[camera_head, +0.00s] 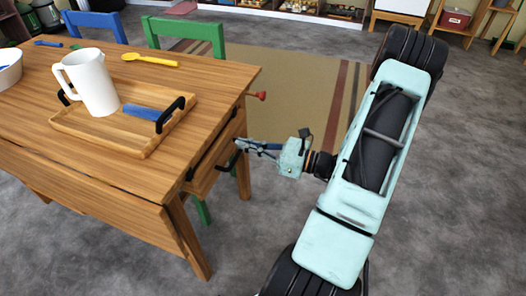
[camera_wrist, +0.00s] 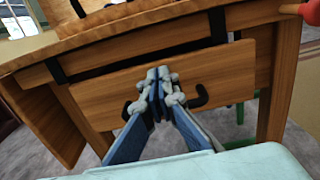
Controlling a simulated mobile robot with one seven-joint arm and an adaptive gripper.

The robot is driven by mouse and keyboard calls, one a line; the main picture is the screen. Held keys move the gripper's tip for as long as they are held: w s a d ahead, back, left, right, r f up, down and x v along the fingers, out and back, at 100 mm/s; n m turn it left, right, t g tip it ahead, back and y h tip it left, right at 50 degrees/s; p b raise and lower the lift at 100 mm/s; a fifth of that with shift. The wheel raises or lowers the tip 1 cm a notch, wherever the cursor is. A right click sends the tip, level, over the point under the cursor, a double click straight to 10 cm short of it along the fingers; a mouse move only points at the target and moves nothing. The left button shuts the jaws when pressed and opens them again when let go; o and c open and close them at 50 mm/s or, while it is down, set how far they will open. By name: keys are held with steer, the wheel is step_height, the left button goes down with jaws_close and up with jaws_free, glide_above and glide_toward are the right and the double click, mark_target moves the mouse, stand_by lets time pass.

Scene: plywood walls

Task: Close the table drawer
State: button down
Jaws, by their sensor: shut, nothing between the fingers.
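The wooden table (camera_head: 35,120) stands at the left. Its drawer (camera_head: 207,172) is at the table's right end and its front seems to stand out a little from the frame. In the wrist view the plain drawer front (camera_wrist: 228,72) fills the middle, with a black handle (camera_wrist: 200,97) partly hidden behind my fingers. My gripper (camera_head: 239,146) is shut and empty, pointing at the drawer front. In the wrist view its fingertips (camera_wrist: 158,78) are together over the handle's middle. I cannot tell whether they touch the drawer.
A wooden tray (camera_head: 75,125) with a white pitcher (camera_head: 92,82) sits on the table. A red knob-like thing (camera_head: 258,96) sticks out beyond the table's right edge. Green (camera_head: 190,35) and blue (camera_head: 95,22) chairs stand behind the table. The grey floor (camera_head: 265,225) right of the table is clear.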

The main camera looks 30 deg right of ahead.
mark_target(225, 138)
steer(key=shift+b+x, duration=0.3)
steer(key=shift+x, duration=1.4)
steer(key=p+x, duration=0.1)
steer(key=x, duration=0.4)
steer(key=shift+s+d, duration=0.1)
